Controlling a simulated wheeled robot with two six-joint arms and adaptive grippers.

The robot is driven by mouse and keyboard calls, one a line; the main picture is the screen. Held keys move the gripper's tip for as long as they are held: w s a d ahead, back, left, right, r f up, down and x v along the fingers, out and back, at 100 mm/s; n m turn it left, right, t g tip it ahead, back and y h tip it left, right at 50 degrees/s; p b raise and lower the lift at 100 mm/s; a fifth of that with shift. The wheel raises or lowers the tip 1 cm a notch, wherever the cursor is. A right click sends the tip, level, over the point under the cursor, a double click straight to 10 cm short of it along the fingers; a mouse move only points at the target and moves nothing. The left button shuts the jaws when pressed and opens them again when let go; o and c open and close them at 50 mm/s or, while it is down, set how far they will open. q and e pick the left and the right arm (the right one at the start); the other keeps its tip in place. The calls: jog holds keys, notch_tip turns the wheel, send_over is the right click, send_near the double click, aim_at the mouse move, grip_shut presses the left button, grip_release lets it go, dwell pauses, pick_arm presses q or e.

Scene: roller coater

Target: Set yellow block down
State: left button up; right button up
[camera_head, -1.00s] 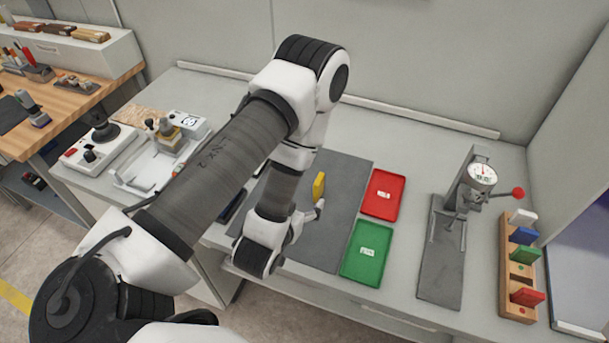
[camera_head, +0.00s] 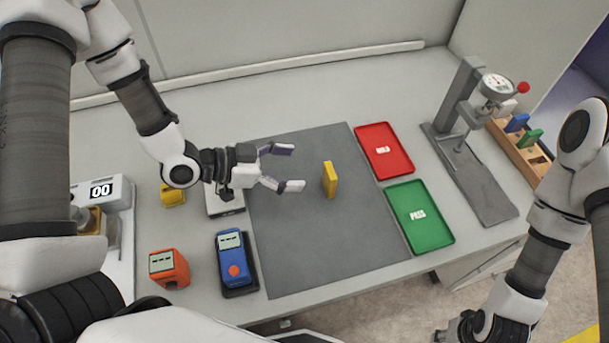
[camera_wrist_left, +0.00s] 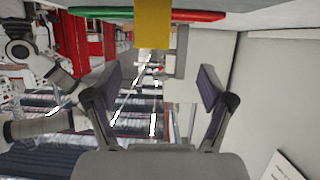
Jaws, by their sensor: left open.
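The yellow block (camera_head: 330,180) stands upright on the grey mat (camera_head: 300,245), right of my left gripper. My left gripper (camera_head: 291,168) is open, with its two fingers pointing toward the block and a clear gap between the fingertips and it. In the left wrist view the yellow block (camera_wrist_left: 152,24) is at the top centre, beyond the open fingers (camera_wrist_left: 160,82), with nothing between them. My right gripper (camera_head: 465,328) is at the bottom right edge, partly cut off, and its fingers are not clear.
A red tray (camera_head: 365,140) and a green tray (camera_head: 443,236) lie right of the mat. A dial gauge stand (camera_head: 470,90) and wooden rack (camera_head: 515,150) are farther right. A blue device (camera_head: 233,262) and an orange device (camera_head: 169,268) stand at the front left.

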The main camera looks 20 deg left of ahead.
aim_at(329, 171)
pick_arm(q)
jog(key=d, duration=0.1)
jog(key=w+d, duration=0.1)
jog(key=d, duration=0.2)
jog(key=shift+w+d+f, duration=0.3)
jog(key=shift+w+d+f+p, duration=0.1)
jog(key=shift+w+d+p, duration=0.05)
jog(key=shift+d+p, duration=0.2)
jog(key=shift+w+d+f+p, duration=0.4)
jog(key=shift+f+p, duration=0.05)
jog(key=shift+p, duration=0.3)
jog(key=shift+x, duration=0.95)
jog(key=shift+d+f, duration=0.1)
jog(key=shift+d, duration=0.2)
jog(key=shift+a, duration=0.3)
jog(key=c, duration=1.2)
jog(key=shift+d, duration=0.15)
jog(key=shift+c, duration=0.6)
pick_arm(e)
jog(key=shift+w+d+r, duration=0.2)
jog(key=shift+d+r, duration=0.5)
jog(key=shift+r, duration=0.3)
